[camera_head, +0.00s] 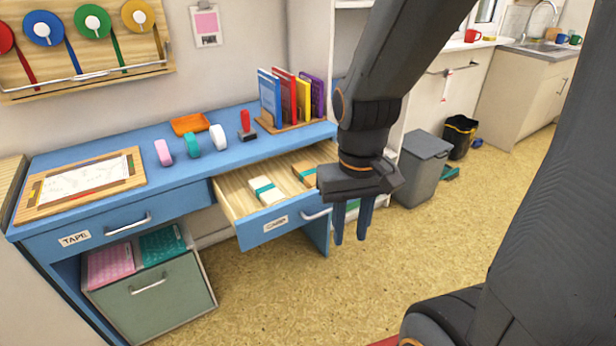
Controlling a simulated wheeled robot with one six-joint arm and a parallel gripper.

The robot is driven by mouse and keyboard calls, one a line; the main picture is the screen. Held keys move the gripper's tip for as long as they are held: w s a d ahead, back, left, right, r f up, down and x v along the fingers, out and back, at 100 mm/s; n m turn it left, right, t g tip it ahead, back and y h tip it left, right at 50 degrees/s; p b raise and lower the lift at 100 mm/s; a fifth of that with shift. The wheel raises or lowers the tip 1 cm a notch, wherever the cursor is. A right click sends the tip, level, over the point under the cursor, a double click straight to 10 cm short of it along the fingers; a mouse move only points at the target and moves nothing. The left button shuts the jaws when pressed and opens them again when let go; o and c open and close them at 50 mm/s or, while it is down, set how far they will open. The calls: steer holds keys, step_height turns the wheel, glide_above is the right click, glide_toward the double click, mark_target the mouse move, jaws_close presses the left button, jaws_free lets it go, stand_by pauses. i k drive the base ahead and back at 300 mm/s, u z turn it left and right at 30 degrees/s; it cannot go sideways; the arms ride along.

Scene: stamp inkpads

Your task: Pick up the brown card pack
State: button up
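The brown card pack (299,170) lies in the open drawer (235,198), toward its right side, with a teal band around it. A cream card pack (267,194) with a teal band lies to its left in the same drawer. My gripper (351,238) hangs to the right of the drawer front with its fingers pointing down. The two blue fingers are apart with nothing between them. My arm covers the area right of the drawer, and the brown pack's right end lies close to my gripper's outline.
On the blue desk (120,212) stand a red-handled stamp (246,125), an orange tray (190,123), several small coloured items and a book rack (295,124). A closed drawer (120,228) labelled TAPE is at left. A grey bin (423,165) stands behind my gripper. The floor in front is clear.

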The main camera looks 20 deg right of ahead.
mark_target(304, 171)
steer(key=z, duration=1.6)
steer(key=i, duration=1.1)
steer(key=u, duration=2.65)
